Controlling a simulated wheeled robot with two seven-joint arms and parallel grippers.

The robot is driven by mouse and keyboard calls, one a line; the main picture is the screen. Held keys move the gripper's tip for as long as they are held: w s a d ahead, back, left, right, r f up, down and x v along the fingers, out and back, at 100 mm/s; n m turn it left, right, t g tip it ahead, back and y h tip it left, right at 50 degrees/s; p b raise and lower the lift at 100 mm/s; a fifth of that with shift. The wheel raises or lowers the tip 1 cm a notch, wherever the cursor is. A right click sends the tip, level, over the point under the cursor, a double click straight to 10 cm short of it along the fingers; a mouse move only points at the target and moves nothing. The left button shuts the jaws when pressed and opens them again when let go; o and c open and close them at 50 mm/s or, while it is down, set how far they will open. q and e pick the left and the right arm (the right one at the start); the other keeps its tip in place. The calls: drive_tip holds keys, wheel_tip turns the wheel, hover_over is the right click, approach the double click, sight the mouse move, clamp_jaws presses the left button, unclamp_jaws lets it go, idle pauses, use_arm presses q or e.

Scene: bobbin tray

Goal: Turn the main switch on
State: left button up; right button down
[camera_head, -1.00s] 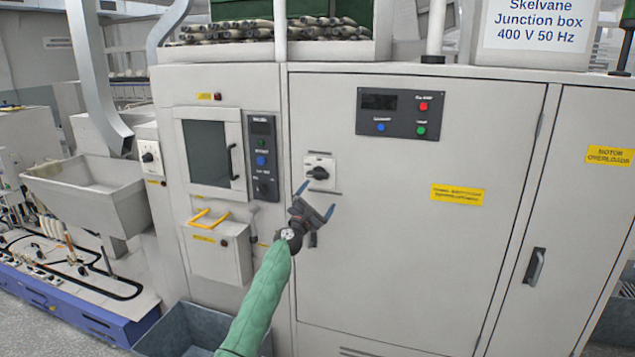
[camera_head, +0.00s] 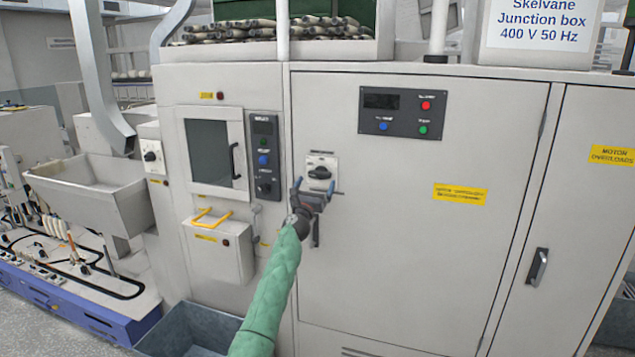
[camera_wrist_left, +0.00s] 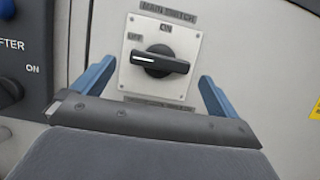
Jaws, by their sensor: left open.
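The main switch (camera_head: 320,173) is a black rotary knob on a pale square plate on the grey cabinet door. In the left wrist view the knob (camera_wrist_left: 159,61) lies roughly level, its white-marked end towards the word OFF at the left; ON is printed at the top. My left gripper (camera_head: 313,184) is open just below and in front of the switch. In the left wrist view its two blue fingers (camera_wrist_left: 157,88) stand either side of the plate's lower part, apart from the knob. My right gripper is not in view.
A dark panel with buttons (camera_head: 396,112) is above right of the switch, and another narrow panel (camera_head: 265,158) is to its left. A box with a yellow handle (camera_head: 217,248) juts out at lower left. A door handle (camera_head: 316,232) is below the switch.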

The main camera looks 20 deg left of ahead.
sight(320, 174)
use_arm(q)
drive_tip(key=shift+x, duration=1.4)
drive_tip(key=shift+c, duration=0.2)
drive_tip(key=c, duration=0.9)
